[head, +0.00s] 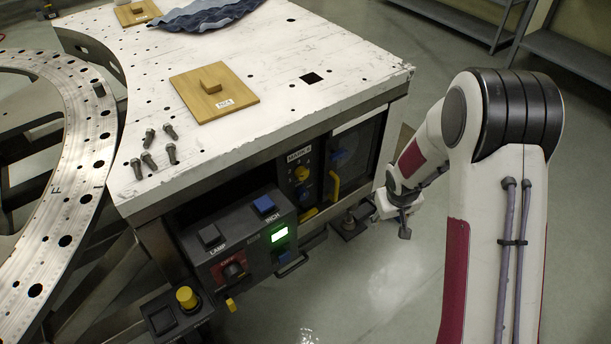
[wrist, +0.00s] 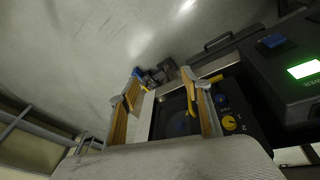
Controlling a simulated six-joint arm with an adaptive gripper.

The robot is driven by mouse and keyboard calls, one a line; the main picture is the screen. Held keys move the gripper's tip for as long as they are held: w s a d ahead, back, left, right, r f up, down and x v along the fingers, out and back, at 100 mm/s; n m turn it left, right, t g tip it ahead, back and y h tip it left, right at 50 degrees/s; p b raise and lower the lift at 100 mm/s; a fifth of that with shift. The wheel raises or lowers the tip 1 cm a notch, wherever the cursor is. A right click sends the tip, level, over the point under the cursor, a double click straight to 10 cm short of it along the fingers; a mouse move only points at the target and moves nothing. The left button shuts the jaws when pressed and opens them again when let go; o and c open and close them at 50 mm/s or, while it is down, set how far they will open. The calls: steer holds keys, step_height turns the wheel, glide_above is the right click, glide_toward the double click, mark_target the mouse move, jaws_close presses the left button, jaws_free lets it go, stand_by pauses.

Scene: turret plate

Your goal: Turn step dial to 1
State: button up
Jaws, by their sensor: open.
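A yellow dial (head: 302,174) sits on a dark upright panel under the table top, with small marks around it. In the wrist view, a yellow dial with numbers around it (wrist: 229,122) shows right of my gripper. Its setting is too small to read, and I cannot read a "step" label. My gripper (wrist: 162,75) is open and empty, with its two fingers spread in front of a dark window. In the head view, my gripper (head: 399,212) is right of the panel, apart from the dial and partly hidden by its own wrist.
Yellow handles (head: 334,187) stick out near the dial. Open floor (head: 400,285) lies in front and to the right.

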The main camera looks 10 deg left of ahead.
steer(key=w+a+f+n+t+y, duration=0.1)
steer(key=w+a+f, duration=0.25)
steer(key=f, duration=0.25)
steer(key=w+a+f+n+t+y, duration=0.1)
steer(key=w+a+f, duration=0.25)
steer(key=f, duration=0.25)
steer(key=n+t+y, duration=0.2)
steer(key=t+y, duration=0.2)
steer(key=y, duration=0.4)
glide_toward(304, 175)
steer(key=shift+w+a+f, duration=0.3)
steer(key=shift+w+a, duration=0.1)
steer(key=shift+w, duration=0.05)
steer(key=shift+a, duration=0.1)
steer(key=shift+x, duration=3.85)
steer(key=shift+r, duration=0.1)
